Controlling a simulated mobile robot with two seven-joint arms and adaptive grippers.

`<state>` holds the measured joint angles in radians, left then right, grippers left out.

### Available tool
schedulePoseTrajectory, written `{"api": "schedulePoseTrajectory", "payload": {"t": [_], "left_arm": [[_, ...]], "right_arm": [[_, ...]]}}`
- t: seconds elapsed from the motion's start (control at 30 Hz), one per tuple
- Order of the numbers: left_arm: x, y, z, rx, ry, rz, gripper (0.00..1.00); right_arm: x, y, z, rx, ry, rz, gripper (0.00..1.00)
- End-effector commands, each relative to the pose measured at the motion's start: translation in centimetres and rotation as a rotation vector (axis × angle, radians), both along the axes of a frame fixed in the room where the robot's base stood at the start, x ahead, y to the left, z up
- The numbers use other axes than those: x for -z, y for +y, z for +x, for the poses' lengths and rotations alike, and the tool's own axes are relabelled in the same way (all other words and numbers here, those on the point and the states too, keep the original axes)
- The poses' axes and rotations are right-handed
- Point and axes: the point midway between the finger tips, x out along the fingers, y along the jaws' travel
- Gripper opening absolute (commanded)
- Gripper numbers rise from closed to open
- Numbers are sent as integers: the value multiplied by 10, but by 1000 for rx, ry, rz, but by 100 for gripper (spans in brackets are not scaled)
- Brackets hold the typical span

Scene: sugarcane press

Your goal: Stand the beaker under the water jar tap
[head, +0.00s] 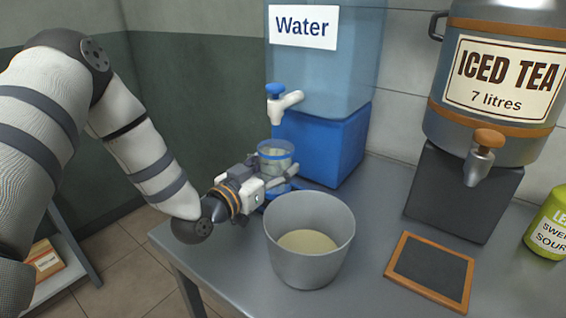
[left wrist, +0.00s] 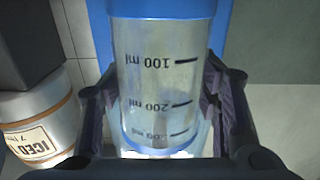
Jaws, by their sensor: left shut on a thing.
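The clear beaker (head: 275,156) has a blue rim and a blue base. It looks upright in the head view, below the white, blue-handled tap (head: 284,101) of the water jar (head: 325,62). My left gripper (head: 276,181) is shut on the beaker's side. In the left wrist view the beaker (left wrist: 160,85) fills the space between the two dark fingers, its millilitre marks upside down. I cannot tell whether its base touches the table or whether it is exactly under the spout. My right gripper is not in view.
A grey bucket (head: 289,262) with pale contents stands close in front of the left gripper. The jar sits on a blue block (head: 335,145). An iced tea dispenser (head: 498,118), a framed slate (head: 430,270) and a green can (head: 550,228) are to the right on the grey table (head: 385,212).

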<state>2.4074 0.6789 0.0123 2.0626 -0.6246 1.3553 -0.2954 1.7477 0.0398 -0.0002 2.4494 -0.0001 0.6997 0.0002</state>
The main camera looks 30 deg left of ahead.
Motion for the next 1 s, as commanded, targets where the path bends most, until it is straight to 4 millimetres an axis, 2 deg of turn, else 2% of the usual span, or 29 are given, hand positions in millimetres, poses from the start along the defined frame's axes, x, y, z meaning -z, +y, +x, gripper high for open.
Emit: {"api": "schedulePoseTrajectory", "payload": {"t": [0.03, 0.1, 0.57, 0.6, 0.67, 1.0], "left_arm": [[-9, 0, 1, 0, -13, 0, 29], [-9, 0, 1, 0, -14, 0, 29], [3, 0, 1, 0, -13, 0, 29], [3, 0, 1, 0, -13, 0, 63], [2, 0, 1, 0, -13, 0, 77], [-1, 0, 1, 0, -16, 0, 77]], "right_arm": [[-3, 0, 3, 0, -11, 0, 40], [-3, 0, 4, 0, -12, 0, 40], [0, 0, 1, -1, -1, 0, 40], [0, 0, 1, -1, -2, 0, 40], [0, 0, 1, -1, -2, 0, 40], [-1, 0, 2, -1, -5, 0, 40]]}}
